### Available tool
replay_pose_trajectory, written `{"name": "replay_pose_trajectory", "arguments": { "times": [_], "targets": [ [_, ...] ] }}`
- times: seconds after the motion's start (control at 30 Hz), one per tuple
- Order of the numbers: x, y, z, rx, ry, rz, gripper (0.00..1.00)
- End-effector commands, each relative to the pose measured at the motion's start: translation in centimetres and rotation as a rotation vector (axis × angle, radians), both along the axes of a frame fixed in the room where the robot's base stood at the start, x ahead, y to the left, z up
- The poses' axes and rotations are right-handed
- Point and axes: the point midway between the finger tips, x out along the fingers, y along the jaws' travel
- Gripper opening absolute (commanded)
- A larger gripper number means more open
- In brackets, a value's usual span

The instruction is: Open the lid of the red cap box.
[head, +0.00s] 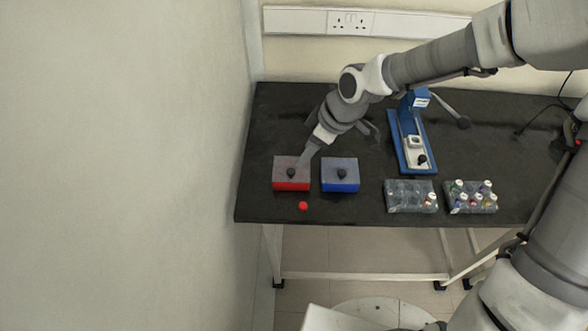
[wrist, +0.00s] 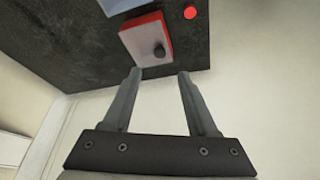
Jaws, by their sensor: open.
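The red cap box (head: 291,184) stands at the left front of the black table. My gripper (head: 303,158) is over the back right part of the box in the head view. In the wrist view my gripper (wrist: 160,73) is open, with nothing between its fingers. I cannot tell whether a finger touches the lid.
A blue box (head: 340,186) with a similar lid stands close on the right. A red cap (head: 303,206) lies in front of the red box. Two vial racks (head: 400,208) (head: 462,208) and a blue device (head: 428,165) stand farther right. The table's left edge is near.

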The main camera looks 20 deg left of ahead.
Motion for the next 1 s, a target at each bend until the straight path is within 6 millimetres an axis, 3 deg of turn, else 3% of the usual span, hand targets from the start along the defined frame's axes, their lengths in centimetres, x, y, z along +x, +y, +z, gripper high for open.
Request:
{"name": "replay_pose_trajectory", "arguments": {
  "times": [0.2, 0.43, 0.9, 1.0],
  "targets": [
    [0.1, 1.7, -4.3, -0.001, 0.002, 0.003, 0.58],
    [0.2, 3.0, -7.3, 0.001, 0.001, 0.003, 0.58],
    [0.4, 3.5, -8.5, 0.001, 0.000, -0.001, 0.58],
    [0.4, 3.5, -8.4, 0.001, 0.000, 0.000, 0.42]
  ]
}}
